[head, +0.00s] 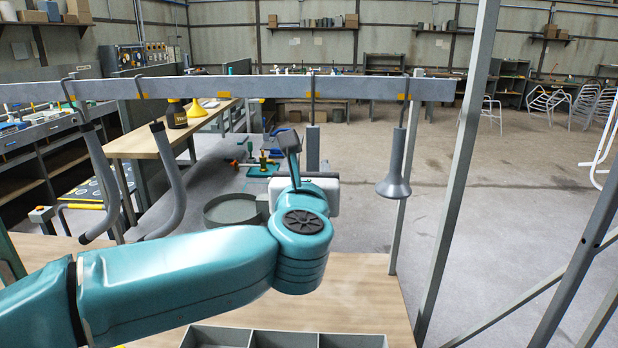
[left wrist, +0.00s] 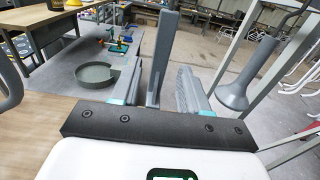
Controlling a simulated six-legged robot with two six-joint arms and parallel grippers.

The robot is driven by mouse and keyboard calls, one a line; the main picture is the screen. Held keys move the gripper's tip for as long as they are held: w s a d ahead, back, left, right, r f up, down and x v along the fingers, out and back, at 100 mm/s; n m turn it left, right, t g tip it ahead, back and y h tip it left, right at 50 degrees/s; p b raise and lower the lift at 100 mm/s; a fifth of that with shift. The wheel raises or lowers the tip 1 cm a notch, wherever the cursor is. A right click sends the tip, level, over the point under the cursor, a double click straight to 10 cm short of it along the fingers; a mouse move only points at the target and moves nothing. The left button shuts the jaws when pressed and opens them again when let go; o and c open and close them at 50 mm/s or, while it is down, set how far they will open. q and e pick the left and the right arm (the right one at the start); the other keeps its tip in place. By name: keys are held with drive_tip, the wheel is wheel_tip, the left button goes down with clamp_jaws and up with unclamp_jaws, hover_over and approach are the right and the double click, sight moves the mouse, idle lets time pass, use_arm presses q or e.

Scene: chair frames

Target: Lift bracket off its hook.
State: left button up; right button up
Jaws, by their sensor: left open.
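The bracket, a slim grey upright piece (head: 312,148), hangs from a hook on the grey rail (head: 240,88). In the left wrist view the bracket (left wrist: 164,55) stands upright between my two finger lines, ahead of the palm. My left gripper (head: 296,160) is in front of the rail, close to the bracket and slightly left of it in the head view. It is open, its fingers (left wrist: 165,88) apart on either side of the bracket; I cannot tell whether either touches it. My arm and wrist hide part of the bracket's lower area. My right gripper is out of view.
Two curved grey armrests (head: 172,185) hang left of the bracket, and a flared grey part (head: 394,172) hangs to its right. A compartment tray (head: 290,338) sits on the wooden bench (head: 365,295). A round grey tray (head: 232,210) is beyond. A slanted metal post (head: 458,170) stands at right.

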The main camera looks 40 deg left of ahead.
sight(312, 154)
use_arm(q)
drive_tip(key=p+x, duration=0.1)
drive_tip(key=x, duration=0.1)
drive_tip(key=p+x, duration=0.1)
drive_tip(key=x, duration=0.1)
drive_tip(key=p+x, duration=0.1)
drive_tip(key=x, duration=0.1)
drive_tip(key=shift+w+d+r, duration=0.1)
drive_tip(key=shift+d+r, duration=0.15)
drive_tip(key=shift+r, duration=0.15)
drive_tip(key=shift+w+a+f, duration=0.15)
drive_tip(key=shift+w+a, duration=0.05)
drive_tip(key=shift+w, duration=0.1)
drive_tip(key=shift+c, duration=1.2)
drive_tip(key=shift+w+a+f, duration=0.1)
drive_tip(key=shift+a+f, duration=0.05)
drive_tip(key=c, duration=0.5)
clamp_jaws()
drive_tip(key=shift+r, duration=0.2)
